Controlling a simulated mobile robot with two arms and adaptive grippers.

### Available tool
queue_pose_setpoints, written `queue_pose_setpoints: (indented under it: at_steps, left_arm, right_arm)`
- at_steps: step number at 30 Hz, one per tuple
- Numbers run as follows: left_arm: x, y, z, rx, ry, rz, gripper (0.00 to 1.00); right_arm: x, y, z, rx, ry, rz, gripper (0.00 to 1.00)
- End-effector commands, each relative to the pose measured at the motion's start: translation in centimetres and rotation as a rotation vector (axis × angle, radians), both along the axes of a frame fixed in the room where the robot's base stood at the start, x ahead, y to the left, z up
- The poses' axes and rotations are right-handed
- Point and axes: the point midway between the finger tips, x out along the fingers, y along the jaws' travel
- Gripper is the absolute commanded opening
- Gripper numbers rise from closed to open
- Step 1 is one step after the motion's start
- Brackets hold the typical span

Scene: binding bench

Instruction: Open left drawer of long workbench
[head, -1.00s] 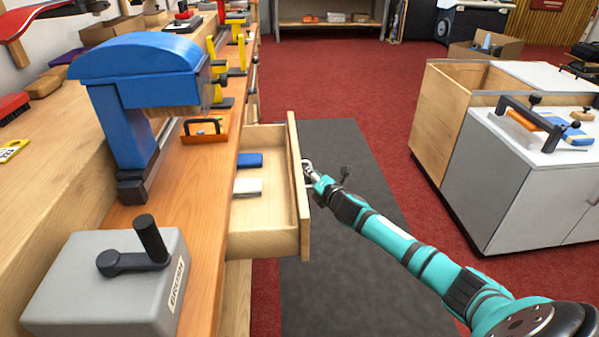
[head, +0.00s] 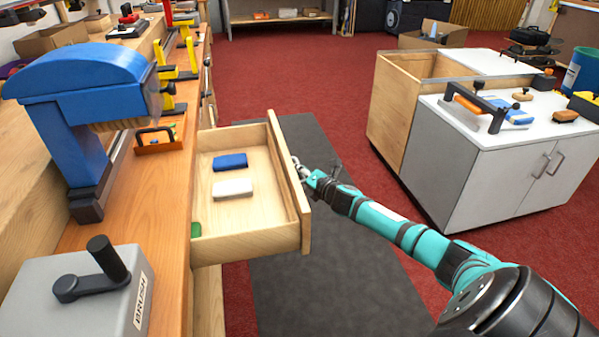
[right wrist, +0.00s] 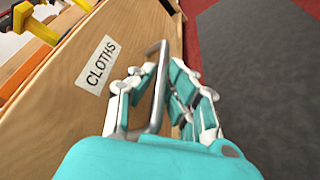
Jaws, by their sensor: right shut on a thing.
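The long wooden workbench (head: 150,190) runs along the left in the head view. Its drawer (head: 290,190) stands well out from the bench. Inside lie a blue block-like item (head: 230,161), a white one (head: 232,188) and part of a green one (head: 195,230). In the right wrist view the drawer front carries a label reading CLOTHS (right wrist: 98,65) and a metal bar handle (right wrist: 160,85). My right gripper (head: 303,171) is at the outer face of the drawer front; in the wrist view its fingers (right wrist: 155,95) are closed around the handle. My left gripper is not in view.
A blue machine (head: 85,110) and a grey box with a crank (head: 85,295) stand on the bench. A white-topped cabinet (head: 490,140) stands to the right. A dark mat (head: 300,290) lies on the red floor between them, with free floor beyond.

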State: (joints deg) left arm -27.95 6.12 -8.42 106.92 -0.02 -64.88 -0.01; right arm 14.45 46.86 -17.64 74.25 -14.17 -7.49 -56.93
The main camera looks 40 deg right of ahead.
Motion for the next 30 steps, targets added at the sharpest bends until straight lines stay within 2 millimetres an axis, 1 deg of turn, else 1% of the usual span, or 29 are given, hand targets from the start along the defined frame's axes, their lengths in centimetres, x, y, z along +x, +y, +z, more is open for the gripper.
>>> queue_pose_setpoints:
  at_steps: [1, 6, 13, 17, 20, 30]
  left_arm:
    - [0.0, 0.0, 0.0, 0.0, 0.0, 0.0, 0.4]
    - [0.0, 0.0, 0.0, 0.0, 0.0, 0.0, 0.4]
    - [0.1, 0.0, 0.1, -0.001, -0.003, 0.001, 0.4]
    - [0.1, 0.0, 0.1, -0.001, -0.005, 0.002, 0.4]
    - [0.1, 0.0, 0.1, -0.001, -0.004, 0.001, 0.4]
    - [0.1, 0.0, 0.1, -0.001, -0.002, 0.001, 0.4]
  right_arm:
    - [0.0, -0.1, 0.0, 0.0, 0.0, -0.001, 0.13]
    - [0.0, 0.0, 0.0, 0.0, 0.0, -0.001, 0.34]
    - [0.0, 0.0, 0.0, 0.0, 0.0, 0.0, 0.34]
    - [-0.5, 0.1, 0.0, 0.0, 0.001, 0.0, 0.34]
    - [-1.7, 0.2, 0.2, 0.0, 0.002, 0.001, 0.34]
    - [-7.9, 1.0, 1.5, 0.0, 0.004, 0.001, 0.34]
